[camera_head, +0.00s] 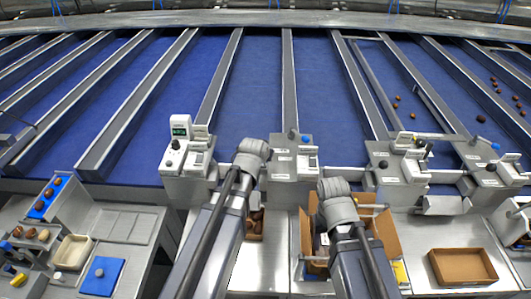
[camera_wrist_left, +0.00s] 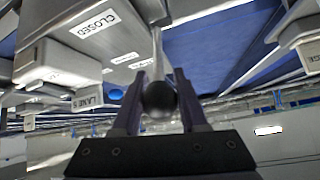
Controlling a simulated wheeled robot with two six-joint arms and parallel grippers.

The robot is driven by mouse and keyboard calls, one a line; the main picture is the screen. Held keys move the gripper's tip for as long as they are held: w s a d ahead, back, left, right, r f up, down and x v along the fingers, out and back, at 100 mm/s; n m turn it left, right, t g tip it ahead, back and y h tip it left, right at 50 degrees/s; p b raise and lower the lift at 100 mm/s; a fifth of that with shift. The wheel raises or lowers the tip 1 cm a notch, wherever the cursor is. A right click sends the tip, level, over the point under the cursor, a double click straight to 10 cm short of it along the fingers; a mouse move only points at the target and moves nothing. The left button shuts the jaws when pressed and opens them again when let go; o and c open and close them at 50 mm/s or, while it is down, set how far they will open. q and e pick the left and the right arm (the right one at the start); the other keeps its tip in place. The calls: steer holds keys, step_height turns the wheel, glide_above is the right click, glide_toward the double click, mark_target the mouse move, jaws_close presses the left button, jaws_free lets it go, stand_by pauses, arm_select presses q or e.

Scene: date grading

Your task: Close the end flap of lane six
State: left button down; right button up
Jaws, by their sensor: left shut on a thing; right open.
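In the left wrist view my left gripper (camera_wrist_left: 157,92) has its two fingers closed on either side of a black ball knob (camera_wrist_left: 159,97) on a pale lever. The lever stands in front of a grey lane housing (camera_wrist_left: 75,65) with a "CLOSED" label and a "LANE" label whose number I cannot read surely. In the head view my left arm reaches the lane ends left of the middle housing (camera_head: 291,165); its fingers are hidden. My right gripper (camera_head: 322,240) is mostly hidden by its wrist, low over an open cardboard box (camera_head: 307,240). The end flap itself cannot be made out.
Blue lanes (camera_head: 255,95) with metal dividers run away behind the housings. Brown dates (camera_head: 413,98) lie on the right-hand lanes. A left housing (camera_head: 185,160) carries a green display. A shallow cardboard tray (camera_head: 437,262) stands front right; a pale bin (camera_head: 72,252) stands front left.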

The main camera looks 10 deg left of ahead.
arm_select(q)
steer(key=shift+s+d+f, duration=0.2)
steer(key=shift+s, duration=0.55)
arm_select(e)
steer(key=shift+s+f, duration=0.1)
steer(key=shift+f, duration=0.1)
arm_select(q)
steer(key=shift+s, duration=0.1)
stand_by(0.9)
steer(key=c, duration=0.8)
jaws_free()
steer(key=shift+c, duration=0.2)
steer(key=o, duration=0.3)
steer(key=shift+r, duration=0.15)
steer(key=shift+o, duration=0.4)
arm_select(e)
steer(key=shift+s, duration=0.1)
arm_select(q)
steer(key=p+v, duration=0.5)
steer(key=v, duration=0.2)
steer(key=shift+s+r, duration=0.15)
steer(key=shift+s, duration=0.15)
arm_select(e)
steer(key=r, duration=0.2)
steer(key=s+r, duration=0.1)
steer(key=r, duration=0.2)
steer(key=shift+s+d+r, duration=0.1)
steer(key=shift+s+r, duration=0.05)
steer(key=shift+r, duration=0.05)
